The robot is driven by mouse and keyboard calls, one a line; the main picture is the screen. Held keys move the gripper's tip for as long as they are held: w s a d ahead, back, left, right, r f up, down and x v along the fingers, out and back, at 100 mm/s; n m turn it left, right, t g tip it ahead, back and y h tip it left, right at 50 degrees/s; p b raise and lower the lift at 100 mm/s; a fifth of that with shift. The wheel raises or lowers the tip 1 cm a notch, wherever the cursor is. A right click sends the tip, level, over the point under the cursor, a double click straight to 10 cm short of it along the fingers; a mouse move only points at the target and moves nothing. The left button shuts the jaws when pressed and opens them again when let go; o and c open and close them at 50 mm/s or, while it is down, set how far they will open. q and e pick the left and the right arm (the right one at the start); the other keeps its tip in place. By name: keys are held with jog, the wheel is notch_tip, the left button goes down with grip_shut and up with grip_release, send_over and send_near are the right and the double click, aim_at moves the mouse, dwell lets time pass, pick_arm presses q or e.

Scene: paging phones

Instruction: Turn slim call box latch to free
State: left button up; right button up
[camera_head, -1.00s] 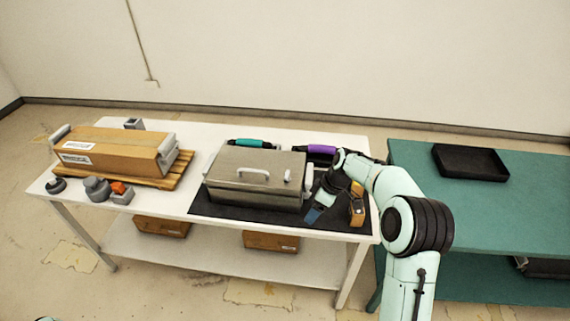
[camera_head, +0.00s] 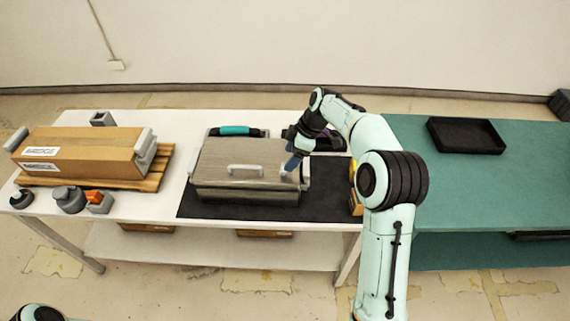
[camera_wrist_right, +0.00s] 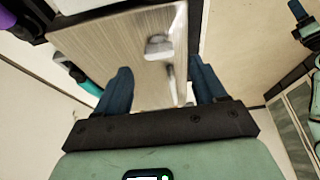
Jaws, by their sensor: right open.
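A brushed-metal box (camera_head: 240,165) with a lid handle sits on a black mat (camera_head: 325,203) on the white table. A small pale latch piece (camera_head: 287,173) is on the right part of its lid. In the right wrist view the metal lid (camera_wrist_right: 100,48) fills the upper middle, with a pale latch knob (camera_wrist_right: 160,46) on it. My right gripper (camera_head: 292,164) is over the box's right end, its blue fingers close to the latch. In the wrist view the fingers (camera_wrist_right: 162,88) are spread apart with nothing gripped. Contact with the latch cannot be told. My left gripper is out of view.
A teal-handled item (camera_head: 235,131) and a purple-handled item (camera_head: 329,141) lie behind the box. A cardboard box (camera_head: 80,154) on a wooden pallet stands left, with small grey parts in front. A green table (camera_head: 480,210) with a black tray (camera_head: 466,136) is at right.

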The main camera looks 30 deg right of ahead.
jog(key=x, duration=0.5)
jog(key=shift+r, duration=0.1)
jog(key=c, duration=1.1)
jog(key=shift+o, duration=0.2)
